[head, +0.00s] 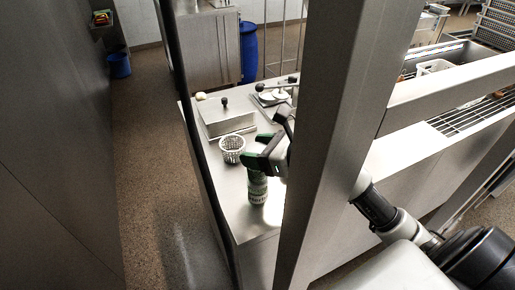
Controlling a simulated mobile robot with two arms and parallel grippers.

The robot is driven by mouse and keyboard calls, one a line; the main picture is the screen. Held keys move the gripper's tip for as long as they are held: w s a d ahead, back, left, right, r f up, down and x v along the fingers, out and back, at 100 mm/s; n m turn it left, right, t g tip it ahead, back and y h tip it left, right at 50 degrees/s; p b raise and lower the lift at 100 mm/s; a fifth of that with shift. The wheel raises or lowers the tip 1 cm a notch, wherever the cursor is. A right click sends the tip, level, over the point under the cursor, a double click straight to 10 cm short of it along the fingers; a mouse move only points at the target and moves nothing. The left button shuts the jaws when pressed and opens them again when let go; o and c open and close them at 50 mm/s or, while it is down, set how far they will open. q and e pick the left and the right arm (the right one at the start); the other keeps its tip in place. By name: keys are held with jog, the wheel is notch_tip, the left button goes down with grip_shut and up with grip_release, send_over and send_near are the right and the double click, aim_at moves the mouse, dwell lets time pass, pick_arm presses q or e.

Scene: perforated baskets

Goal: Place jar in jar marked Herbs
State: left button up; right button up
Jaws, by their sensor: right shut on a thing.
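My right gripper (256,160) reaches in over the steel counter (237,191) from the right. It is shut on a small green-and-white jar (258,188) that hangs upright below its green fingertips. Whether the jar's base touches the counter, I cannot tell. A white perforated basket (232,149) stands on the counter just left of the gripper. I can read no label on the basket or the jar. A steel post hides part of the right arm. My left gripper is not in view.
The upright steel post (333,120) crosses the view right of the gripper. A blue barrel (248,52) stands on the floor beyond. The counter's front end is clear.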

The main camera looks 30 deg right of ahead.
jog(key=o, duration=1.1)
jog(key=shift+s+d, duration=0.15)
jog(key=b+v, duration=0.3)
jog(key=v, duration=0.8)
jog(key=shift+s+r, duration=0.2)
jog(key=shift+s, duration=0.1)
jog(key=shift+d, duration=0.1)
